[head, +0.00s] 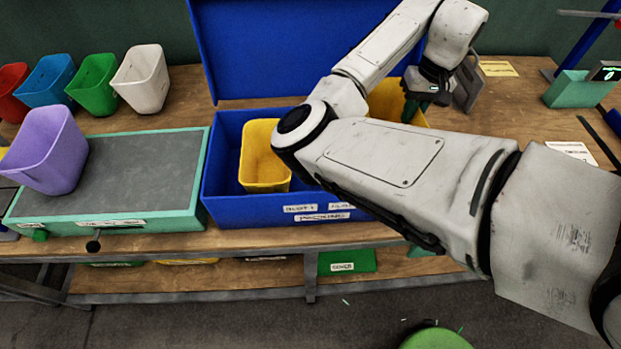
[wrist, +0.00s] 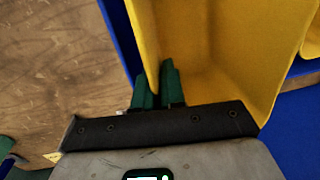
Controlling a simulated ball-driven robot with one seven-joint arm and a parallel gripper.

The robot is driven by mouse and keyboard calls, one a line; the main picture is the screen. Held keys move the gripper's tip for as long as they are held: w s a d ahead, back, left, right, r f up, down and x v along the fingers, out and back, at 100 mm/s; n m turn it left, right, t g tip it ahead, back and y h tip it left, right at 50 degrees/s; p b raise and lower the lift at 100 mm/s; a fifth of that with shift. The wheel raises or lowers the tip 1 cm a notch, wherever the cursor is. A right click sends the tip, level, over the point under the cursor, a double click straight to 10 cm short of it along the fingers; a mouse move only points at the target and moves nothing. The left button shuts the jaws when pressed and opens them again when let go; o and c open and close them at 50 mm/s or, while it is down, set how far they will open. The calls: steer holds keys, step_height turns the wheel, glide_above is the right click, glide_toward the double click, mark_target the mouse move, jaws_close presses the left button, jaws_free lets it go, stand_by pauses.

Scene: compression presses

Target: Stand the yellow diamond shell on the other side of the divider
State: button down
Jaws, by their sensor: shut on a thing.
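My gripper (head: 410,108) has green fingers, also seen in the wrist view (wrist: 158,86). It is shut on the wall of a yellow shell (wrist: 220,55) at the right side of the blue box. In the head view this shell (head: 385,98) is mostly hidden behind my arm. A second yellow shell (head: 265,150) stands upright in the left part of the box, and its edge shows in the wrist view (wrist: 314,38). The divider is hidden by my arm in the head view; a blue edge (wrist: 303,66) shows between the shells in the wrist view. No diamond mark is visible.
The blue box (head: 222,165) has its lid raised behind it. A grey-topped, green-rimmed tray (head: 125,170) with a purple shell (head: 45,150) is to the left. White, green, blue and red shells (head: 95,85) stand behind.

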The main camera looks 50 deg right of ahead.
steer(key=shift+w+f+b, duration=0.25)
steer(key=shift+f+b, duration=0.05)
steer(key=shift+f, duration=0.4)
step_height(320, 180, down, 10)
steer(key=p, duration=0.1)
steer(key=shift+s+f, duration=0.1)
steer(key=shift+f, duration=0.15)
steer(key=c, duration=1.2)
jaws_free()
steer(key=shift+a+f, duration=0.1)
steer(key=shift+f, duration=0.1)
steer(key=shift+r, duration=0.1)
steer(key=r, duration=0.4)
steer(key=r+b, duration=0.1)
steer(key=r, duration=0.3)
steer(key=s+d+r, duration=0.1)
steer(key=r, duration=0.3)
steer(key=shift+d+r, duration=0.1)
steer(key=shift+r, duration=0.25)
